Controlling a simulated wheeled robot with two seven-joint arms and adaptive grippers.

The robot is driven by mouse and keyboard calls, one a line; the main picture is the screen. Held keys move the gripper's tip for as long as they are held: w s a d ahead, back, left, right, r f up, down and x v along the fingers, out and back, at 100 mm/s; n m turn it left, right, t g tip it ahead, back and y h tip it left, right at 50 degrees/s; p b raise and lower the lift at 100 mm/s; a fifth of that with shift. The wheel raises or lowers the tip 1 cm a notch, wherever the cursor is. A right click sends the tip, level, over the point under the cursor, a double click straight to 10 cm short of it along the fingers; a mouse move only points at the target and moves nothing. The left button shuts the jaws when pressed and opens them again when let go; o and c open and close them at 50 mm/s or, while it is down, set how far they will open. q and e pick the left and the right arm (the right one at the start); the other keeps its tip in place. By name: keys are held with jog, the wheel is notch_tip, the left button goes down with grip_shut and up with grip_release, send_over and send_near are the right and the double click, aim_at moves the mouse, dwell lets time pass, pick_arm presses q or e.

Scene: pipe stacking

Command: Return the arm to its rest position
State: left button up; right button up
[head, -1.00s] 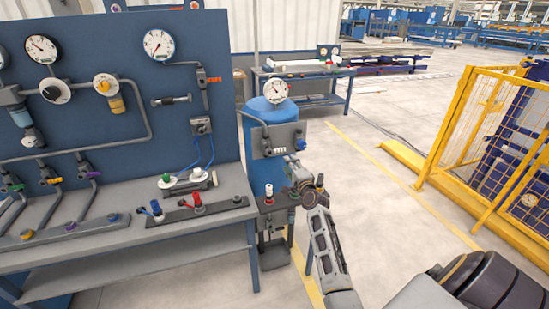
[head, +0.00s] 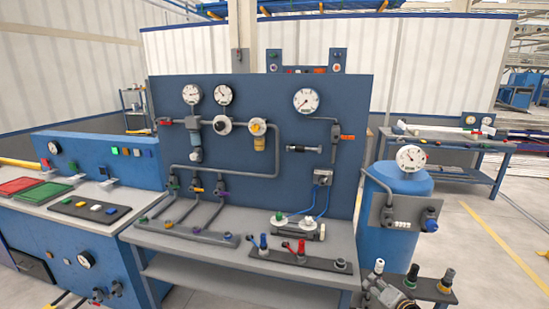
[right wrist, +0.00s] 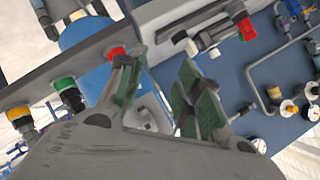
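My right gripper (head: 372,287) is low in the head view, at the bottom edge right of the bench, and its arm is mostly cut off. In the right wrist view its two green-padded fingers (right wrist: 160,88) are apart with nothing held between them. Behind them that view shows the panel and fittings at a tilt. My left gripper and arm are out of view.
A grey workbench (head: 185,268) with a blue gauge panel (head: 262,110) fills the middle. A blue tank (head: 390,243) stands to its right, with knobs (head: 412,275) on a dark bar close to my gripper. Open floor (head: 500,285) lies at far right.

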jog(key=s+a+f+n+g, duration=0.2)
jog(key=s+a+n+g, duration=0.15)
jog(key=s, duration=0.55)
jog(key=s+a+f+n+g+h, duration=0.1)
jog(key=s+a+n+g, duration=0.2)
jog(key=s, duration=0.6)
jog(key=s+a+f+n+g, duration=0.2)
jog(key=s+a+n, duration=0.2)
jog(key=s, duration=0.5)
notch_tip(320, 180, down, 33)
jog(key=s+g, duration=0.2)
jog(key=s+d+f, duration=0.3)
jog(key=s+f, duration=0.7)
jog(key=s+d+f, duration=0.3)
jog(key=s+f, duration=0.7)
jog(key=s, duration=0.1)
jog(key=shift+s+n+g, duration=0.25)
jog(key=shift+n+g, duration=0.1)
jog(key=shift+n, duration=0.1)
jog(key=shift+w, duration=0.1)
